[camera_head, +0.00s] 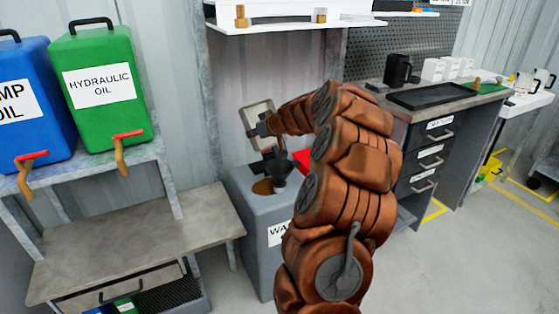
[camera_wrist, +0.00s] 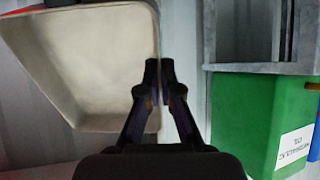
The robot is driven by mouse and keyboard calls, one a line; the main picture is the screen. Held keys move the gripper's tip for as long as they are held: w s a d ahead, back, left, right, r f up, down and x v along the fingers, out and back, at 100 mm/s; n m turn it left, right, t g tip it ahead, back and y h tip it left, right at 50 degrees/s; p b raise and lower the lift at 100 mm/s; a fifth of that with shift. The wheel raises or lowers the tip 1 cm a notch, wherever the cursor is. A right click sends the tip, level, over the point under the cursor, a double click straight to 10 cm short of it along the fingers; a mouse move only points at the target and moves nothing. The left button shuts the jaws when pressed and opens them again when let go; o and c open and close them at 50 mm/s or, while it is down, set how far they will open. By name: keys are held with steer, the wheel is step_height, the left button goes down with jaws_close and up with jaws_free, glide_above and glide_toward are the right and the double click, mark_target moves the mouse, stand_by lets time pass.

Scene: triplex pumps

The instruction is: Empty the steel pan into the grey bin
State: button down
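The steel pan (camera_head: 257,115) is held tilted steeply, nearly on edge, above the grey bin (camera_head: 262,235). My gripper (camera_head: 262,130) is shut on the pan's rim. In the wrist view, the two dark fingers (camera_wrist: 159,78) close on the pan's right edge, and the pan (camera_wrist: 95,60) fills the upper left. Its visible pale inside looks bare. The bin stands below my arm, with a label partly hidden by the arm. A brown round patch (camera_head: 262,187) and a dark funnel-like part (camera_head: 279,168) show on the bin's top; I cannot tell whether anything is falling.
A shelf with a green hydraulic oil can (camera_head: 103,90) and a blue can (camera_head: 30,105) stands at left, above a low bench (camera_head: 135,245). A wall shelf (camera_head: 290,24) hangs above the pan. A drawer workbench (camera_head: 430,155) is at right. Floor is clear at lower right.

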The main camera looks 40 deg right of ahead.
mark_target(246, 130)
steer(key=shift+w+f+g+p, duration=0.6)
steer(key=shift+w+g+p, duration=0.45)
steer(key=shift+p, duration=2.3)
steer(key=shift+g+p, duration=0.35)
steer(key=shift+p, duration=0.35)
steer(key=w+g+p, duration=0.1)
steer(key=p, duration=0.5)
steer(key=shift+r+g, duration=0.15)
steer(key=shift+g, duration=0.15)
steer(key=g+p, duration=0.1)
steer(key=p, duration=0.4)
steer(key=shift+w, duration=0.4)
